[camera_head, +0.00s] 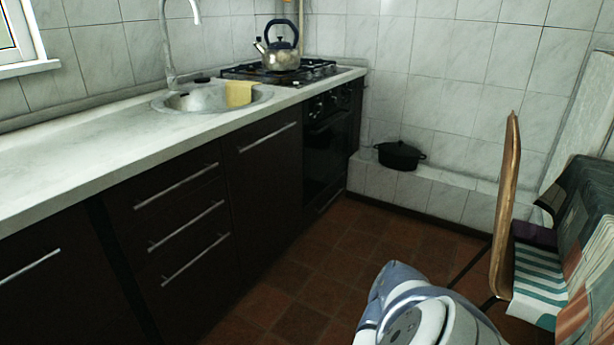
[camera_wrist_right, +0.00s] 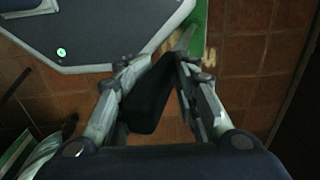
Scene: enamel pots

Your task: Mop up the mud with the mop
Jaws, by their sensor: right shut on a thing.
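In the right wrist view my right gripper (camera_wrist_right: 155,65) is shut on a dark, flat-looking piece (camera_wrist_right: 150,100), which I take to be part of the mop. A green strip (camera_wrist_right: 200,22) beyond the fingertips may be the mop's head; the link between the two is not clear. Small pale-brown smears (camera_wrist_right: 209,57) on the tiles beside the green strip may be mud. The head view shows neither the mop, the mud nor either gripper; only my right arm is at its bottom.
A dark-fronted counter (camera_head: 70,180) runs along the left, with a sink (camera_head: 200,98) and a kettle (camera_head: 281,58) on the stove. A black pot (camera_head: 400,155) stands on a tiled ledge. A wooden chair (camera_head: 506,200) is at right. Brown floor tiles (camera_head: 300,290) between are clear.

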